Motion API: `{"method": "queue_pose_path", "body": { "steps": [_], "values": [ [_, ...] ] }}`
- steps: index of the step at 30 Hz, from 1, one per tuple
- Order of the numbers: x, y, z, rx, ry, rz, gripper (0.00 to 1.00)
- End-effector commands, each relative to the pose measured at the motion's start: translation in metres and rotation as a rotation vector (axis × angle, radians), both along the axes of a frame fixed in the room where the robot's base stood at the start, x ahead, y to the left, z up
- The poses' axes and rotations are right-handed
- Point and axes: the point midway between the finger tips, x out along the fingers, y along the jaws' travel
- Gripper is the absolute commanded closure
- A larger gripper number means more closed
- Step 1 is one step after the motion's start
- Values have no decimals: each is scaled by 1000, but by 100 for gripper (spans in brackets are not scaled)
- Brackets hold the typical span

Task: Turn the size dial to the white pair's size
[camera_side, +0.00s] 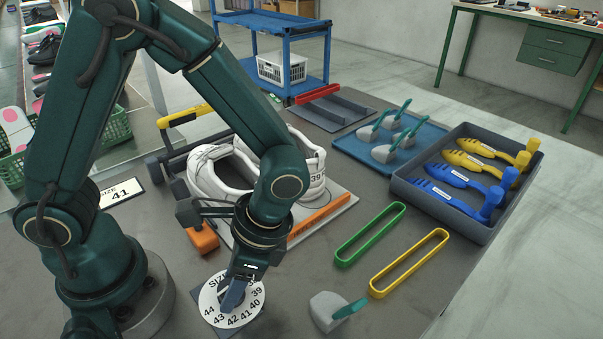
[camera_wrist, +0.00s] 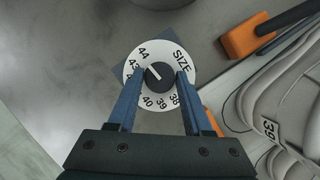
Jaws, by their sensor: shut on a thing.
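The size dial (camera_side: 212,311) is a round white plate with black numbers 38 to 44 and the word SIZE, lying flat near the front. It also shows in the wrist view (camera_wrist: 172,54). Its dark centre knob (camera_wrist: 160,77) has a white mark pointing to the upper left, toward 43 and 44; I cannot tell which exactly. My gripper (camera_side: 234,297) points down over the dial, its blue fingers shut on the knob and hiding some numbers. The white pair of shoes (camera_side: 215,176) sits behind, with 39 on a heel, also seen in the wrist view (camera_wrist: 252,103).
A card reading SIZE 41 (camera_side: 121,193) lies at the left. An orange block (camera_side: 203,239) stands close behind the dial. Green (camera_side: 370,234) and yellow (camera_side: 409,263) bands and a grey piece with a green handle (camera_side: 328,312) lie right. A tray (camera_side: 425,199) holds shoe trees.

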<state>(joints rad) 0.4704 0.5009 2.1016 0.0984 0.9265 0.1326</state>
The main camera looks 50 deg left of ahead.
Motion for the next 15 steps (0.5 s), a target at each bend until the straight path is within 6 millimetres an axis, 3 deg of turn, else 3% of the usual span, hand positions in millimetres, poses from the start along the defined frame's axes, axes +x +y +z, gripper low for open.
{"method": "queue_pose_path", "body": {
  "steps": [15],
  "values": [
    [2,3,1,0,-1,463,100]
  ]
}}
